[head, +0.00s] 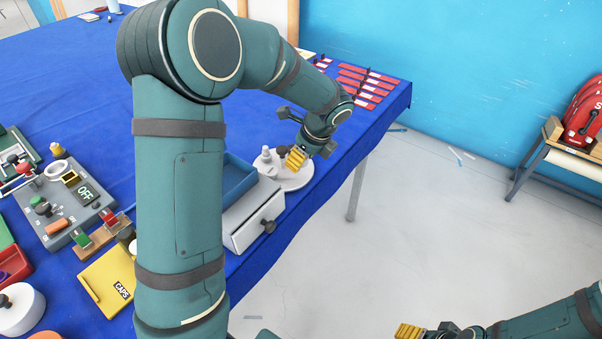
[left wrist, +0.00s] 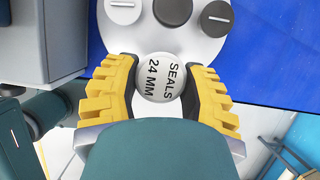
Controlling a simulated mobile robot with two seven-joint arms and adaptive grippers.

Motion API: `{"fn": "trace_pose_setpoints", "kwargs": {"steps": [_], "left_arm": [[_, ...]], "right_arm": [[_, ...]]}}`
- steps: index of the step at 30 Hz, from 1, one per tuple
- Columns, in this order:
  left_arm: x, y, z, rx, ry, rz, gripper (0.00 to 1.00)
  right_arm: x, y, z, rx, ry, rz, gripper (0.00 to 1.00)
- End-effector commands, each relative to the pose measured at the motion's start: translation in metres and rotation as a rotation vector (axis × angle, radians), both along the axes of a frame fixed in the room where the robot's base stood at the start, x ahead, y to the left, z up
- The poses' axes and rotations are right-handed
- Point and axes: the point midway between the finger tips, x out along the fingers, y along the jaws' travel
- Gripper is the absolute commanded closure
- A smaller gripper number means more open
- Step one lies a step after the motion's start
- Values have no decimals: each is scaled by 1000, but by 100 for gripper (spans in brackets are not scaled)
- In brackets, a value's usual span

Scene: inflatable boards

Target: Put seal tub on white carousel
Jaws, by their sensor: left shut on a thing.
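The seal tub (left wrist: 160,78), a small round tub with a white lid marked SEALS 24 MM, sits between the yellow fingers of my left gripper (left wrist: 160,92). The gripper is shut on it. The white carousel (head: 291,183) is a round disc on the blue table near its right edge. My left gripper (head: 297,158) is over it in the head view. In the left wrist view the carousel (left wrist: 188,42) shows under and beyond the tub; I cannot tell whether the tub touches it. My right gripper (head: 425,331) is at the bottom edge, partly cut off.
The carousel carries a white tub (left wrist: 122,8), a dark grey tub (left wrist: 171,11) and a grey tub (left wrist: 215,18). A white drawer box (head: 253,218) and a blue tray (head: 238,177) stand left of the carousel. Red-and-white cards (head: 365,85) lie farther back.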

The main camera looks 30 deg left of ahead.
Motion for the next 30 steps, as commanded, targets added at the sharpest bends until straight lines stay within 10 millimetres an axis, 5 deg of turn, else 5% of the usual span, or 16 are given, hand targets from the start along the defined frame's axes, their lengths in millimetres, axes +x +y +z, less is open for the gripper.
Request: {"fn": "trace_pose_setpoints", "kwargs": {"steps": [9,23,24,26,30], "left_arm": [[-1,0,-45,0,3,1,90],[0,0,-52,0,1,1,90],[0,0,-52,0,1,2,49],[0,0,-52,0,1,2,28],[0,0,-52,0,1,2,24]], "right_arm": [[2,0,-13,-1,-6,-1,36],[3,0,-15,-1,-8,-2,36],[3,0,-15,-1,-8,-2,36],[3,0,-14,-1,-8,-2,36],[3,0,-14,-1,-8,-2,36]]}}
